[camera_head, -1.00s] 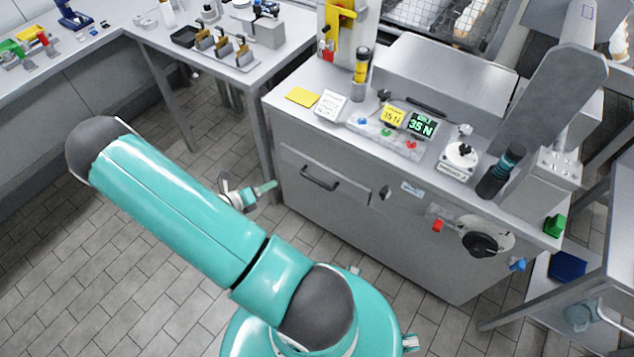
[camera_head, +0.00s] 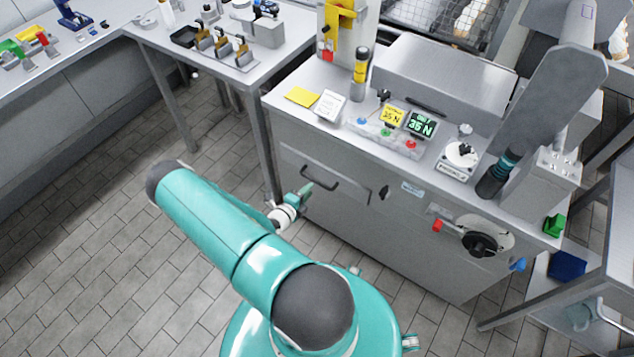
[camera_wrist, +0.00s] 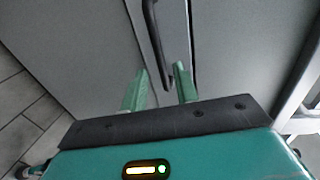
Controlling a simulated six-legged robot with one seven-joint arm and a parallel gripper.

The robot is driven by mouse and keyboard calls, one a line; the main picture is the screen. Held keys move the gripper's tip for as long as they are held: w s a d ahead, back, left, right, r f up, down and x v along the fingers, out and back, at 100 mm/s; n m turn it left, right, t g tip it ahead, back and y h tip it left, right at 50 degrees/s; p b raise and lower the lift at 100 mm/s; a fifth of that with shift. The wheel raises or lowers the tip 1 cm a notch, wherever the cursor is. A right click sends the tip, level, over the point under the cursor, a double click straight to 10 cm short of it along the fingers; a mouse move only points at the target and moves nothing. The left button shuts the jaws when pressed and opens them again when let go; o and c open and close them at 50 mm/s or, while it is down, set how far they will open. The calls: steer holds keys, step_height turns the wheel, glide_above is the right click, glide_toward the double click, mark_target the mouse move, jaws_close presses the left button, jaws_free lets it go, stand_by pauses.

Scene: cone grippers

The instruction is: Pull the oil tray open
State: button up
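The oil tray (camera_head: 345,183) is a grey drawer front with a dark bar handle (camera_head: 320,178), set in the left part of the steel cabinet. It looks shut, flush with the cabinet face. My gripper (camera_head: 309,187) is at the handle's lower left, close to the drawer front. In the wrist view my gripper (camera_wrist: 160,80) has two green fingers spread apart. The dark handle (camera_wrist: 155,45) runs down between them, its near end close to the fingertips. Whether a finger touches the handle I cannot tell.
A black knob (camera_head: 480,243) with a red lever (camera_head: 437,225) sits on the cabinet face to the right. A blue tab (camera_head: 517,264) sticks out at the lower right. A table leg (camera_head: 268,165) stands just left of the cabinet. The tiled floor (camera_head: 90,260) at left is clear.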

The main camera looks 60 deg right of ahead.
mark_target(317, 181)
steer(key=x, duration=0.6)
steer(key=shift+d, duration=0.3)
jaws_close()
